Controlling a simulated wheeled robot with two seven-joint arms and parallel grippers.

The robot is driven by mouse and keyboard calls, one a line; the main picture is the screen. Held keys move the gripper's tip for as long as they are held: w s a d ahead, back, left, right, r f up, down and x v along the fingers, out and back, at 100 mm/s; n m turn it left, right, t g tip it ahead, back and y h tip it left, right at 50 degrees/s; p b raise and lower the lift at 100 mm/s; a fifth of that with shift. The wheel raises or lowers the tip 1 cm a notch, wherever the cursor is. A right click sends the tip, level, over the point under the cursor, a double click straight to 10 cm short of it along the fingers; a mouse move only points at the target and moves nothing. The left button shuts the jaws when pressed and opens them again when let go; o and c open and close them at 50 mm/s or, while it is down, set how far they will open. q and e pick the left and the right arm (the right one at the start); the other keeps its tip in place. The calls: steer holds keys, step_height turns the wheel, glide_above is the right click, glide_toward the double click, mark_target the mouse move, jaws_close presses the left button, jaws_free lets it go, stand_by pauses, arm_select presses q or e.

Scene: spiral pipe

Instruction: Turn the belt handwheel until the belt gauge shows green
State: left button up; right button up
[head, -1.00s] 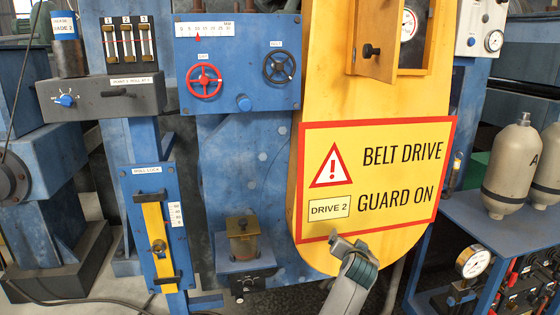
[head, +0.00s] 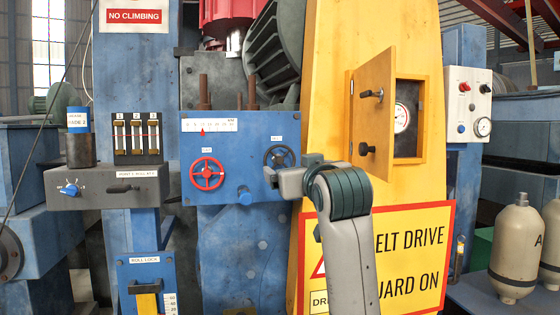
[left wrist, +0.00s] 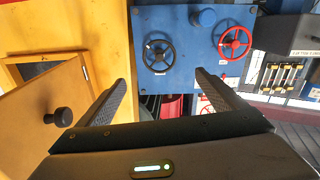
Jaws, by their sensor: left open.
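A black handwheel (head: 279,157) and a red handwheel (head: 207,173) sit on the blue panel. Their small labels are too small to read, so I cannot tell which is the belt one. A round white-faced gauge (head: 401,118) shows inside the open yellow box at the right; its reading is too small to tell. My left gripper (head: 281,180) is just below and in front of the black handwheel. In the left wrist view the open, empty fingers (left wrist: 163,80) point towards the black handwheel (left wrist: 158,55), which appears ahead between them, apart from both. My right gripper is not in view.
The open yellow door (head: 371,112) with black knobs juts out right of the black wheel. A linear scale (head: 210,126) with a red pointer is above the red wheel. A blue knob (head: 245,198) sits between the wheels, lower down. A grey control box (head: 108,185) stands left.

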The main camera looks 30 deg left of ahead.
arm_select(q)
steer(key=shift+w, duration=0.1)
steer(key=p, duration=0.8)
glide_toward(280, 160)
steer(key=x, duration=0.8)
steer(key=shift+w+a+r, duration=0.2)
steer(key=shift+p+x, duration=0.45)
steer(key=shift+x, duration=0.35)
steer(key=shift+f, duration=0.15)
steer(key=c, duration=1.1)
